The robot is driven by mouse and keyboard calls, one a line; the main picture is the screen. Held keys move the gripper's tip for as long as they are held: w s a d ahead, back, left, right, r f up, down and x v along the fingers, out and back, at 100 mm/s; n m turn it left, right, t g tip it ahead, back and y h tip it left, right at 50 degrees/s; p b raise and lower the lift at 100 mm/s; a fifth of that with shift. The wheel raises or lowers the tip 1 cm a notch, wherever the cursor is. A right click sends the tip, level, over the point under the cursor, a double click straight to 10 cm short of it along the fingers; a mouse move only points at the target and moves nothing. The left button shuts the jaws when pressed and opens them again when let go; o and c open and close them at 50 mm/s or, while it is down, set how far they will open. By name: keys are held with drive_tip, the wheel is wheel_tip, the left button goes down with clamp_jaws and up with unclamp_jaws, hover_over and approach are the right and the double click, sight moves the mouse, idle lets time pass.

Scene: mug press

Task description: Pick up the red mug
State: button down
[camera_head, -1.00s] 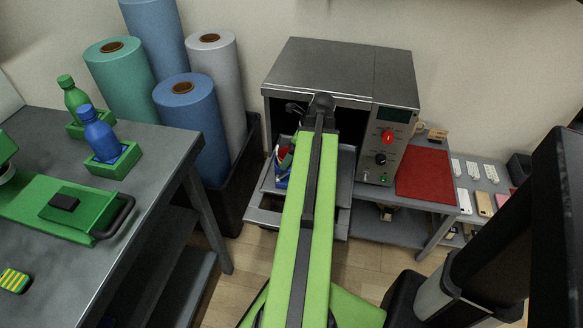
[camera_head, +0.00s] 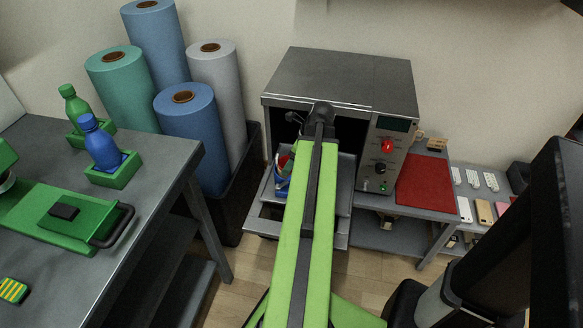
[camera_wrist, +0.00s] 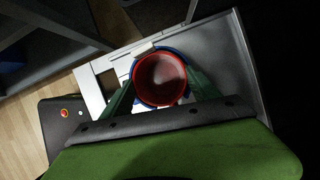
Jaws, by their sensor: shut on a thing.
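The red mug (camera_wrist: 162,76) shows in the wrist view as a round red opening seen from above, with a blue ring around it. My gripper (camera_wrist: 161,90) has its green fingers on both sides of the mug and is shut on it. In the head view, a little of the red mug (camera_head: 284,160) shows left of my green arm, above a blue and white part (camera_head: 281,182). My arm hides most of the mug and gripper there. Whether the mug touches the tray is unclear.
A grey tray (camera_head: 263,217) extends in front of the open grey press machine (camera_head: 335,75), whose control panel is to the right. A red mat (camera_head: 424,184) lies on the right-hand table. Rolls (camera_head: 190,140) stand left, beside a grey bench (camera_head: 160,165) with bottles.

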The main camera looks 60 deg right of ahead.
wheel_tip(320, 180, up, 10)
drive_tip(key=p, duration=1)
